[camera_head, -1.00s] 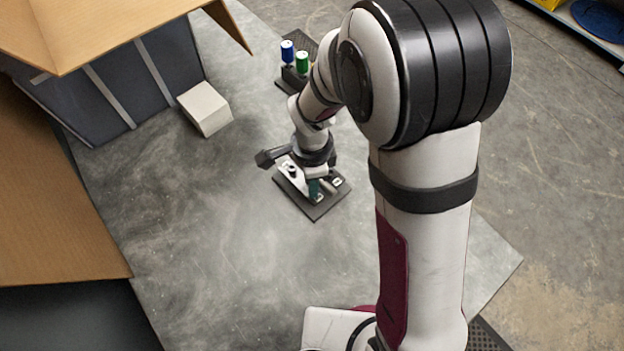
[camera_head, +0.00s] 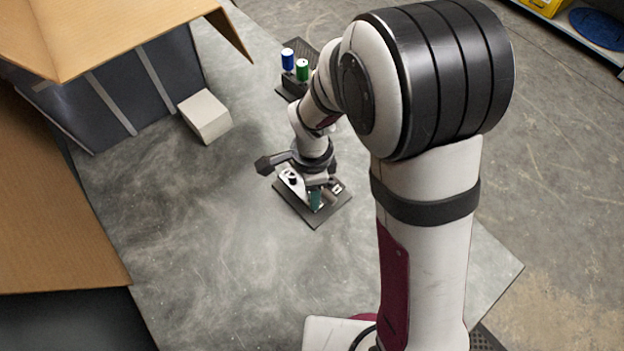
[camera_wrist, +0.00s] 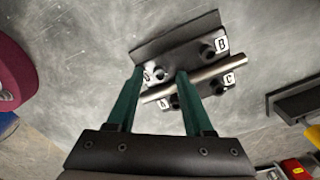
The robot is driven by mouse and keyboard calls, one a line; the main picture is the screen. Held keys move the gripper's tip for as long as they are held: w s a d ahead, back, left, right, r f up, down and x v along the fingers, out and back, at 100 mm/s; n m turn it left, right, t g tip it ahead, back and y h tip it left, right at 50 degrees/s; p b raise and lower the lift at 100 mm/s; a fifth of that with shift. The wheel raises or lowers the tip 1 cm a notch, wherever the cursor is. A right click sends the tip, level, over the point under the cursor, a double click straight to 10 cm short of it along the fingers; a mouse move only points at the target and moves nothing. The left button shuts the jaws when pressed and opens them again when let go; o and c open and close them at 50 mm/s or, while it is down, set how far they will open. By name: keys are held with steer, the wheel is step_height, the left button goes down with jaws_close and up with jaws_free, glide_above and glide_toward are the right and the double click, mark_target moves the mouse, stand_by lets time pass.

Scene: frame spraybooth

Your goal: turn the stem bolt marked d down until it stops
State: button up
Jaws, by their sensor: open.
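A dark fixture (camera_head: 299,213) lies on the grey table with my gripper over it. In the wrist view the fixture (camera_wrist: 180,38) carries several dark bolts and a metal rod across it. White tags marked A (camera_wrist: 164,104), B (camera_wrist: 222,44) and C (camera_wrist: 229,78) are legible. Another tag (camera_wrist: 148,77), partly hidden beside the left finger, cannot be read clearly; by elimination it seems to be d. A dark bolt (camera_wrist: 160,72) beside it shows between the fingertips. My gripper (camera_wrist: 160,76) is open, its green fingers apart, one on each side of this bolt; contact cannot be told.
A white block (camera_head: 205,115) stands left of the fixture, beside a dark panelled booth with cardboard (camera_head: 110,30). A blue cylinder (camera_head: 288,59) and a green cylinder (camera_head: 302,70) stand in a holder behind. The table front left of my arm is clear.

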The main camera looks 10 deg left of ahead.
step_height(320, 180, up, 16)
steer(key=f, duration=0.1)
steer(key=s+d+n+y, duration=0.1)
steer(key=s+d+n, duration=0.3)
steer(key=s, duration=0.4)
steer(key=s+d+n, duration=0.4)
steer(key=s+d, duration=0.2)
steer(key=s, duration=0.3)
steer(key=shift+d+n+y, duration=0.2)
steer(key=shift+n+y, duration=0.2)
steer(key=shift+r, duration=0.1)
